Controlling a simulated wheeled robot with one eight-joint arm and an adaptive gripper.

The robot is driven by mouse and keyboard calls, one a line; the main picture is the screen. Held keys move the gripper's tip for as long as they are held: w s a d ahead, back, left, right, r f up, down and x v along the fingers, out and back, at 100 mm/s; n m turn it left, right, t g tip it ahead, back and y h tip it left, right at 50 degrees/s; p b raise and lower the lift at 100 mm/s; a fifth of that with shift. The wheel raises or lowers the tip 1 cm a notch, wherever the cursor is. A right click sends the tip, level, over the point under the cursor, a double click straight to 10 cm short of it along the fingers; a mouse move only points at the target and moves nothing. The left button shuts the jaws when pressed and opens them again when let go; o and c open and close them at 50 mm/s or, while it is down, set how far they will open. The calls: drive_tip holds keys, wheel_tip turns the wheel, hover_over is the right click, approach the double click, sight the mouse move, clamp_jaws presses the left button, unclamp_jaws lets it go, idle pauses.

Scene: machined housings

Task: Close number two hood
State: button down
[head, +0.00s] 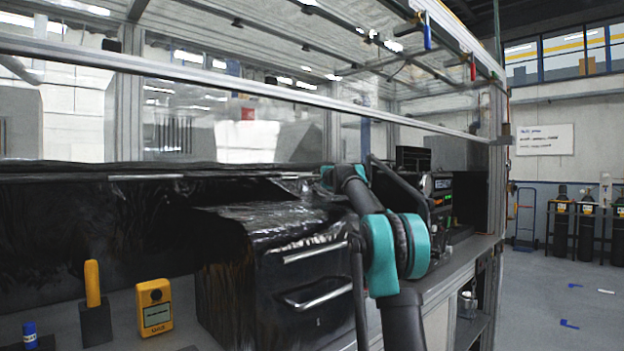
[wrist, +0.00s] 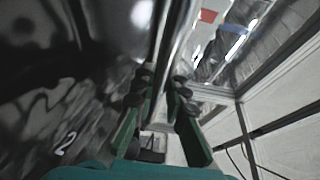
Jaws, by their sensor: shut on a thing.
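The number two hood (wrist: 60,95) shows in the wrist view as a glossy black surface at left, with a white "2" low on it. A bright silver bar or edge (wrist: 166,40) runs along its right side, down between my fingers. My gripper (wrist: 162,95) is shut on this bar, one green-backed finger on each side. In the head view my teal and black arm reaches over the bench to the black-covered hoods. My fingertips are hard to make out there.
A black box-shaped hood (head: 300,270) with silver handles and a small mark like "1" stands left of my arm. A yellow gas meter (head: 155,307), a yellow-handled tool (head: 93,285) and a blue-capped bottle (head: 30,335) stand on the bench. Dark instruments (head: 440,190) stand behind my arm.

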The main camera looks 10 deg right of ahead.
drive_tip(key=t, duration=0.1)
hover_over(340, 199)
drive_tip(key=shift+w+f+m, duration=0.1)
drive_tip(key=shift+f+m, duration=0.2)
drive_tip(key=shift+f, duration=0.2)
drive_tip(key=s+d+f+m+t, duration=0.1)
drive_tip(key=s+d+f+t, duration=0.1)
drive_tip(key=s+d+f, duration=0.3)
drive_tip(key=s+d+f+m+t, duration=0.1)
drive_tip(key=s+d, duration=0.2)
drive_tip(key=s, duration=0.3)
drive_tip(key=s+d+f+t, duration=0.1)
drive_tip(key=s+d+f, duration=0.3)
drive_tip(key=f, duration=0.5)
drive_tip(key=s+d+f, duration=0.5)
drive_tip(key=s+f, duration=0.4)
drive_tip(key=f, duration=0.1)
drive_tip(key=shift+d+f+m+t, duration=0.15)
drive_tip(key=shift+m+t, duration=0.25)
drive_tip(key=shift+s, duration=0.1)
drive_tip(key=c, duration=1.5)
unclamp_jaws()
drive_tip(key=shift+c, duration=0.2)
